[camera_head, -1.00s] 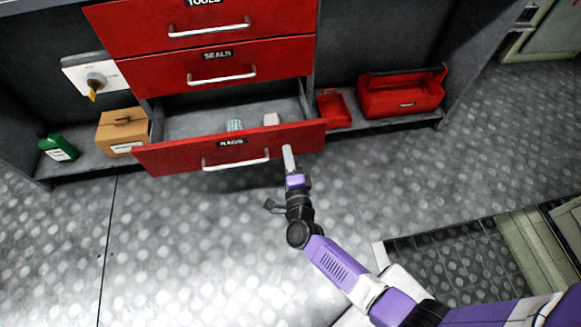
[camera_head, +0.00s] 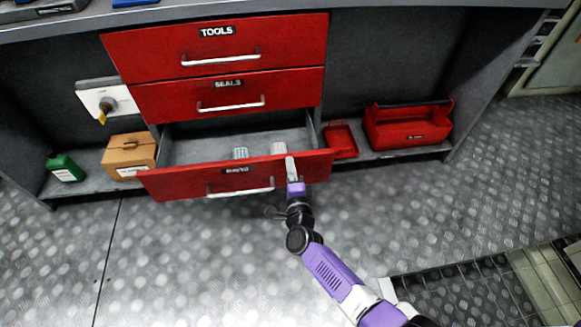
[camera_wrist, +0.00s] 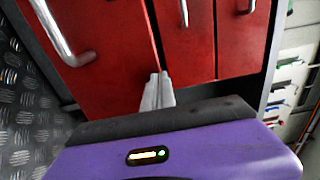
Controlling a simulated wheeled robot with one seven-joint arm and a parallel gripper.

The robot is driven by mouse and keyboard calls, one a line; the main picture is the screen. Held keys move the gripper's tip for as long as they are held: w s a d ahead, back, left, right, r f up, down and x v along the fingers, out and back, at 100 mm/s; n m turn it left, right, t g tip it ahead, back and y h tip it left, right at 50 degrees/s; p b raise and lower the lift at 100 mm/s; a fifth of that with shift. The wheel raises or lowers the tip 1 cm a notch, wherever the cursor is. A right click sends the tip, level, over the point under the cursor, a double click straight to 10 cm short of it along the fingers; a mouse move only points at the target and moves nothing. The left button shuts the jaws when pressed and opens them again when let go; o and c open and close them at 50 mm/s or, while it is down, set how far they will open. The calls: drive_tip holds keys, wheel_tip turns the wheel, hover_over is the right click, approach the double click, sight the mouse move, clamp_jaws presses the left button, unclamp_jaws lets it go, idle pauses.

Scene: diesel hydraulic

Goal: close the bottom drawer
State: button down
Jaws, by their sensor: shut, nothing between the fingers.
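The bottom drawer (camera_head: 170,184), red with a silver bar handle (camera_head: 240,191) and a label reading RAGS, stands pulled out below two shut red drawers. Two small items, one patterned (camera_head: 240,153) and one pale (camera_head: 279,148), lie inside it. My gripper (camera_head: 290,162) is shut and empty, its fingertips at the drawer front, right of the handle. In the wrist view my gripper's fingers (camera_wrist: 160,82) overlap the red front near its edge; whether they touch it I cannot tell. The drawer's handle (camera_wrist: 60,32) shows at upper left there.
The TOOLS drawer (camera_head: 150,58) and SEALS drawer (camera_head: 165,103) are above. A cardboard box (camera_head: 128,153) and green container (camera_head: 64,168) sit on the shelf at left. A red toolbox (camera_head: 385,130) and small red bin (camera_head: 340,140) are at right. The floor in front is clear.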

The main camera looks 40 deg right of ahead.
drive_tip(key=b+x, duration=0.9)
drive_tip(key=x, duration=0.7)
drive_tip(key=shift+w+d+f, duration=0.1)
drive_tip(key=shift+w+d, duration=0.05)
drive_tip(key=shift+w, duration=0.1)
drive_tip(key=shift+w+d+b, duration=0.3)
drive_tip(key=shift+w+b, duration=0.05)
drive_tip(key=shift+w, duration=0.15)
